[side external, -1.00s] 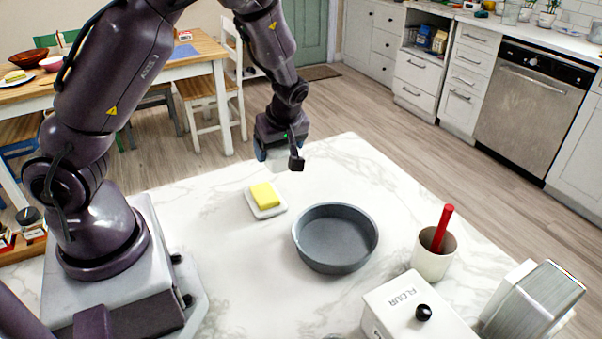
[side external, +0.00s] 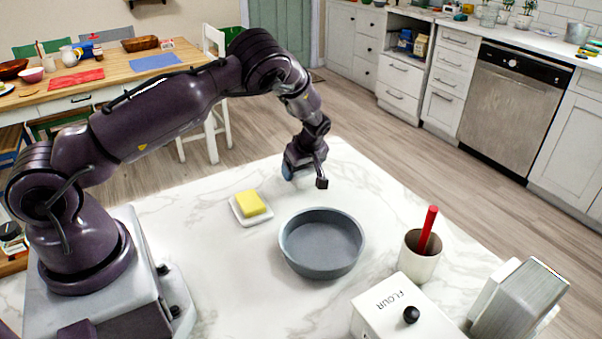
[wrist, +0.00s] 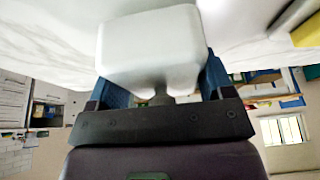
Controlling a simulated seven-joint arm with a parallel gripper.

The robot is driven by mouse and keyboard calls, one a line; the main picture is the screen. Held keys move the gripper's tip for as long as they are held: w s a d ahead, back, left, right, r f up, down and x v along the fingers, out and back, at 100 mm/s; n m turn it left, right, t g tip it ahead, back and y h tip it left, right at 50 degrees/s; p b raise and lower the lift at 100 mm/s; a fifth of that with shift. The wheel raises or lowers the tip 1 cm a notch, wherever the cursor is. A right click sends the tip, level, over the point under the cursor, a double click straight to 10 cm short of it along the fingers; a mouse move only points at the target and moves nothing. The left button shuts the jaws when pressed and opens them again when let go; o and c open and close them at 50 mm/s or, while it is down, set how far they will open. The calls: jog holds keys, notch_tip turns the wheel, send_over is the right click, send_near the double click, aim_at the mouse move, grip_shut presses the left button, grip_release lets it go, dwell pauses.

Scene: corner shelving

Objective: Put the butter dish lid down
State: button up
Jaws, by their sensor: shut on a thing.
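My gripper (side external: 290,175) is low at the far edge of the marble counter, beyond the butter dish. In the wrist view, its blue fingers (wrist: 165,92) are shut on the knob of the white butter dish lid (wrist: 152,45). In the side view the lid is not clearly made out against the pale counter. I cannot tell whether the lid touches the counter. The butter dish base (side external: 240,219), a small white plate, holds a yellow block of butter (side external: 251,203), left of and nearer than the gripper. The butter (wrist: 308,33) also shows at the wrist view's right edge.
A round grey pan (side external: 322,243) sits nearer the camera than the gripper. A cream cup (side external: 418,264) with a red-handled utensil, a white flour box (side external: 400,310) and a grey book-like object (side external: 520,300) stand at the front right.

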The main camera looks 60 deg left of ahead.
jog(key=shift+f, duration=0.85)
jog(key=shift+f, duration=0.15)
jog(key=o, duration=0.9)
jog(key=shift+o, duration=0.2)
